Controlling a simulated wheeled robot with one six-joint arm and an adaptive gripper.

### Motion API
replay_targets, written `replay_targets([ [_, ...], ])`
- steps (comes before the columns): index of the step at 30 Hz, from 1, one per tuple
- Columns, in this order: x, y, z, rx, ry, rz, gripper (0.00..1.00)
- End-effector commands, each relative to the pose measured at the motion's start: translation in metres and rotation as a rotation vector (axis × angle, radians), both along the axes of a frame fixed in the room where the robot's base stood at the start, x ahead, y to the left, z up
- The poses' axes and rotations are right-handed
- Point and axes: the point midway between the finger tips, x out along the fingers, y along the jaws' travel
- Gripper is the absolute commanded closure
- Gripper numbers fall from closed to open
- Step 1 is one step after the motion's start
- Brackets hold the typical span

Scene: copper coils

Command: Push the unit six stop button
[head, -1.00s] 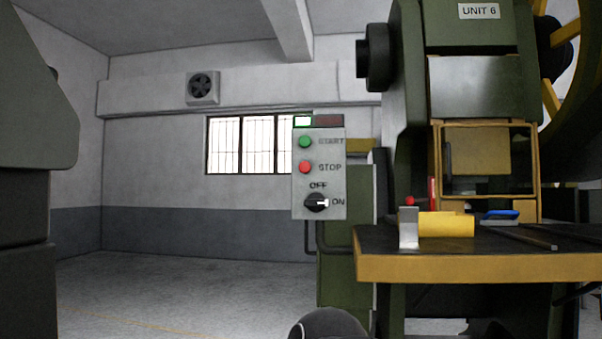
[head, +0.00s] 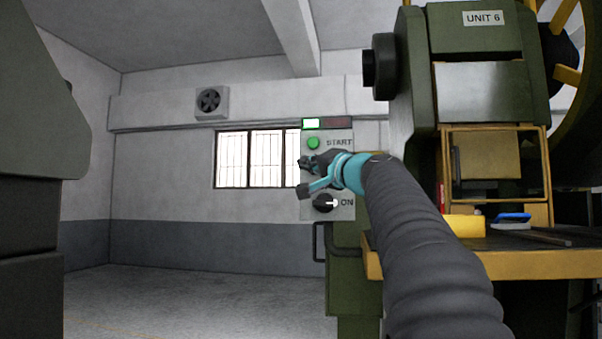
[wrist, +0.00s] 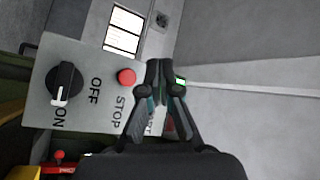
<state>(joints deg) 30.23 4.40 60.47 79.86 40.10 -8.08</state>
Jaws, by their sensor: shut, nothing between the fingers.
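The grey control panel (head: 346,131) is mounted at the left of the green press marked UNIT 6 (head: 482,18). Its green START button (head: 313,142) and black rotary switch (head: 324,203), turned to ON, show in the head view. The red STOP button is hidden there behind my gripper (head: 306,164). In the wrist view the red STOP button (wrist: 125,76) is plain, just left of my shut, empty fingertips (wrist: 159,68). The fingertips look close to the panel; I cannot tell whether they touch it. The START button is hidden by my gripper in the wrist view.
A green indicator (head: 311,123) is lit atop the panel. The press table (head: 420,264) with a yellow block (head: 463,226) and a blue-handled tool (head: 512,218) stands to the right. A dark machine (head: 30,120) stands at the far left. The floor between is clear.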

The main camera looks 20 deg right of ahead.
Motion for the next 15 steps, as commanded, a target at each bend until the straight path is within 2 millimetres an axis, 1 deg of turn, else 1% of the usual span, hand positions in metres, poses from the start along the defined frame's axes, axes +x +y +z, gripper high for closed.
replay_targets([
  [10, 0.0000, -0.0012, 0.0022, 0.003, -0.005, -0.001, 1.00],
  [15, 0.0069, -0.0057, 0.0029, 0.004, -0.004, 0.000, 1.00],
])
